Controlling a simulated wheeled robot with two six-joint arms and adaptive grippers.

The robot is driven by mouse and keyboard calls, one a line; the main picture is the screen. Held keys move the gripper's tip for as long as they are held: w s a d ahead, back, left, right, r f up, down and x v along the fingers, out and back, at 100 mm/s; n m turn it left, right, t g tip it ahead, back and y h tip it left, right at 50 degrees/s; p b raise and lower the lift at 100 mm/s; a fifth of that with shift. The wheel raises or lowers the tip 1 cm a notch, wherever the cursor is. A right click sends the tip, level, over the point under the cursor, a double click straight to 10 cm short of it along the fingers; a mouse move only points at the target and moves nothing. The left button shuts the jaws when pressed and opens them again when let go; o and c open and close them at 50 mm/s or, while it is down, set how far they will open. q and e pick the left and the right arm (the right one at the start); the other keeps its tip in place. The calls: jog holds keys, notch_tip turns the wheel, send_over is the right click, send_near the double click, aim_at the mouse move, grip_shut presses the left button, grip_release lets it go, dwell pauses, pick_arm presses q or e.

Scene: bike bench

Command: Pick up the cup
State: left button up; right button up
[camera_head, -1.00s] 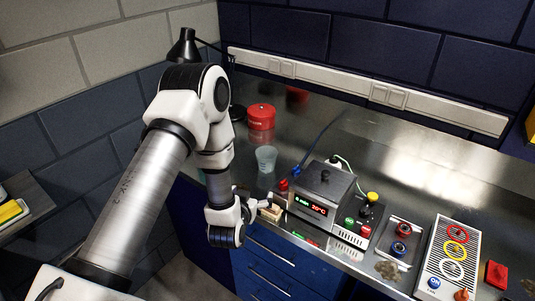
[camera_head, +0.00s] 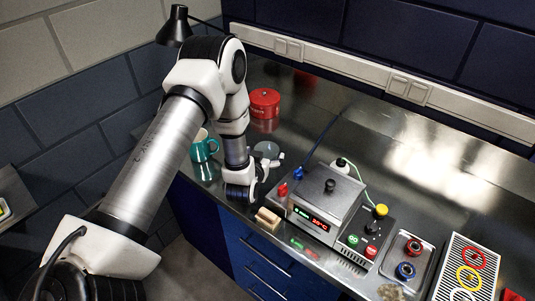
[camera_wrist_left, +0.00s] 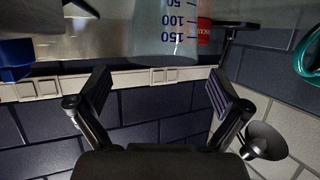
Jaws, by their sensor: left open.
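A teal cup (camera_head: 201,151) with a handle stands on the steel bench, left of my left forearm in the head view. Its teal handle (camera_wrist_left: 308,58) shows at the right edge of the left wrist view. A clear beaker (camera_head: 267,149) stands right of the cup, partly behind my left gripper (camera_head: 274,160). In the left wrist view the beaker (camera_wrist_left: 165,35) has blue graduation marks and appears inverted, ahead of the fingertips. My left gripper (camera_wrist_left: 160,90) is open with nothing between its fingers. My right gripper is out of view.
A red round container (camera_head: 264,102) stands behind the beaker. A hotplate device (camera_head: 327,200) with a display, a wooden block (camera_head: 268,218) and a metal tray (camera_head: 409,257) are to the right. A black lamp (camera_head: 174,28) stands at the back left.

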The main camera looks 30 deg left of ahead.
aim_at(270, 146)
pick_arm(q)
jog(key=p+x, duration=0.1)
jog(key=x, duration=0.3)
jog(key=shift+a+f+p, duration=0.2)
jog(key=shift+p, duration=0.15)
jog(key=shift+w+f, duration=0.15)
jog(key=shift+f, duration=0.05)
jog(key=shift+r, duration=0.15)
jog(key=c, duration=0.8)
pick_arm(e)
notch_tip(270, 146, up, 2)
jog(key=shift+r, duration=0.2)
pick_arm(q)
jog(key=shift+o, duration=0.2)
